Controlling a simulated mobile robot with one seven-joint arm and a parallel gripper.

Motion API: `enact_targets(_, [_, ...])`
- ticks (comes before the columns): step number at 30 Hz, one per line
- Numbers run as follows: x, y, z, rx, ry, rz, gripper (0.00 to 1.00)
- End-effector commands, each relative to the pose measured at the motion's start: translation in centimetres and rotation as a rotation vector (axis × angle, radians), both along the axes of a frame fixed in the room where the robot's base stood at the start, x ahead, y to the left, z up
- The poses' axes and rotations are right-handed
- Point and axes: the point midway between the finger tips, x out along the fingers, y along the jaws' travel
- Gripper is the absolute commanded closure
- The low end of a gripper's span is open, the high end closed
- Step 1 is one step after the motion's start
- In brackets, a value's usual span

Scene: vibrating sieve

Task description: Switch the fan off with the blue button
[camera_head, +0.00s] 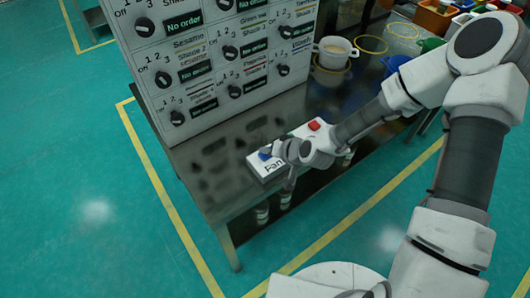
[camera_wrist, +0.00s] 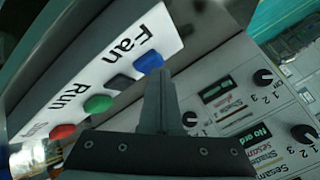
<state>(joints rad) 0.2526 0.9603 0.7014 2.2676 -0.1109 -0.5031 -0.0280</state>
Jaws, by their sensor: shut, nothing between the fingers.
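The white button panel marked "Fan" (camera_head: 262,168) lies on the dark table near its front edge, partly hidden by my arm. The blue button (camera_head: 265,153) is at its left end; in the wrist view the blue button (camera_wrist: 148,62) is beside the word "Fan" (camera_wrist: 128,47). My gripper (camera_wrist: 158,74) is shut and empty. Its fingertips appear just below the blue button in the wrist view, very close to it; I cannot tell whether they touch it.
A green button (camera_wrist: 97,103) and a red button (camera_wrist: 62,131) sit further along the panel. A board with several black knobs (camera_head: 177,118) stands behind it. A white pot (camera_head: 334,52) and coloured bins (camera_head: 434,16) stand further back on the table.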

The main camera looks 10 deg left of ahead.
Motion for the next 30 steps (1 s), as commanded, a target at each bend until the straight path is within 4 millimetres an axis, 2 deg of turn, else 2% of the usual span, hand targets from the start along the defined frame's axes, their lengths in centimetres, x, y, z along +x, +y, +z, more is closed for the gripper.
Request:
enact_targets(10, [0.0, 0.0, 0.0, 0.000, 0.001, 0.001, 1.00])
enact_targets(21, [-0.1, 0.0, 1.7, -0.001, 0.002, 0.001, 1.00])
enact_targets(30, [-0.1, 0.0, 1.7, 0.000, 0.001, 0.001, 1.00])
